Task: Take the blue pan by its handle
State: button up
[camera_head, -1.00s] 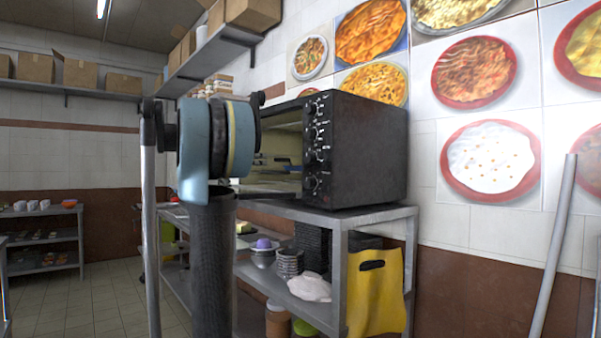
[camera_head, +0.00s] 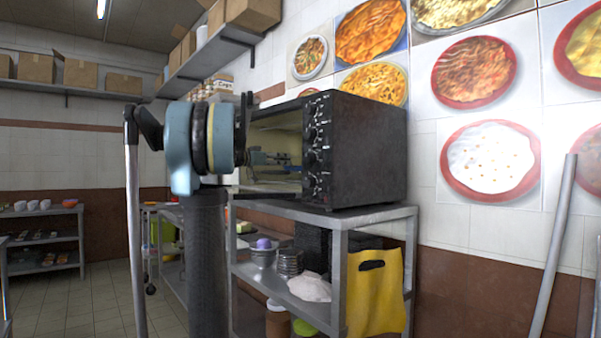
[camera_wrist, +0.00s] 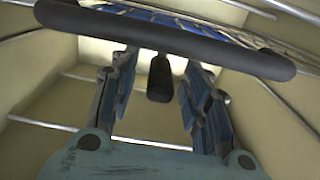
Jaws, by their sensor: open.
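In the wrist view a dark pan edge (camera_wrist: 215,47) crosses the top, with blue lines and a wire rack just behind it. I take it as the blue pan; its blue body is barely visible. Its short dark handle (camera_wrist: 160,80) points toward me. My gripper (camera_wrist: 160,68) is open, with one finger on each side of the handle and gaps visible on both sides. In the head view my arm reaches into the black oven (camera_head: 365,150), and the pan cannot be made out there.
The oven's pale walls and metal rack rails (camera_wrist: 75,130) surround my gripper closely. The oven stands on a metal shelf table (camera_head: 340,222). Floor at left is clear.

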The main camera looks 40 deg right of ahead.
jog(key=d, duration=0.3)
jog(key=shift+w+d+r, duration=0.1)
jog(key=shift+w+d, duration=0.1)
jog(key=shift+d, duration=0.05)
jog(key=shift+c, duration=0.3)
grip_shut()
jog(key=shift+r, duration=0.1)
